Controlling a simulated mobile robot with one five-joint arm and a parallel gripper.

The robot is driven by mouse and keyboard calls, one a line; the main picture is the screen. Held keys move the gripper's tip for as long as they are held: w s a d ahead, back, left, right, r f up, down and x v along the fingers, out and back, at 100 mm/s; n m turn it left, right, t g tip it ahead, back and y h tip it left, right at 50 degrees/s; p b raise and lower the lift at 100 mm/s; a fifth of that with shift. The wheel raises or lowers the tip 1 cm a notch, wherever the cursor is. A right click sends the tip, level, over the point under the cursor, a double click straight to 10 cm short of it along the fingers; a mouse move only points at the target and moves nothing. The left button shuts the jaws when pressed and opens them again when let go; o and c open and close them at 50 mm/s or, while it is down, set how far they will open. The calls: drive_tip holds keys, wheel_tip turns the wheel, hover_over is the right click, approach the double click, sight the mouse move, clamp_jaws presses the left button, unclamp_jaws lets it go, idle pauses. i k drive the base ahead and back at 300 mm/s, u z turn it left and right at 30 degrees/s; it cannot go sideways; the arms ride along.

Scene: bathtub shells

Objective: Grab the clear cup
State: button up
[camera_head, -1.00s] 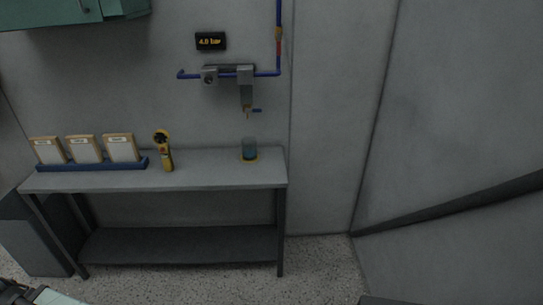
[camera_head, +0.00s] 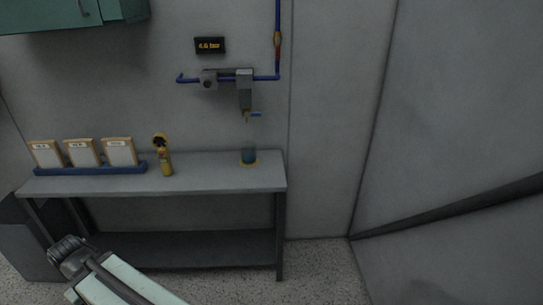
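The clear cup (camera_head: 249,154) stands upright on the right end of the grey bench (camera_head: 215,177). It looks bluish and has a yellow ring at its base. Part of my arm shows at the lower left, well in front of the bench and apart from the cup. I cannot make out gripper fingers on it.
A yellow handheld device (camera_head: 164,160) stands on the bench left of the cup. Several framed cards sit in a blue rack (camera_head: 90,168) at the left end. A green cabinet (camera_head: 70,15) hangs at the upper left. The bench between device and cup is clear.

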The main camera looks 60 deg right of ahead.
sight(249, 149)
drive_tip(key=z, duration=0.3)
drive_tip(key=i, duration=1.5)
drive_tip(key=u, duration=0.05)
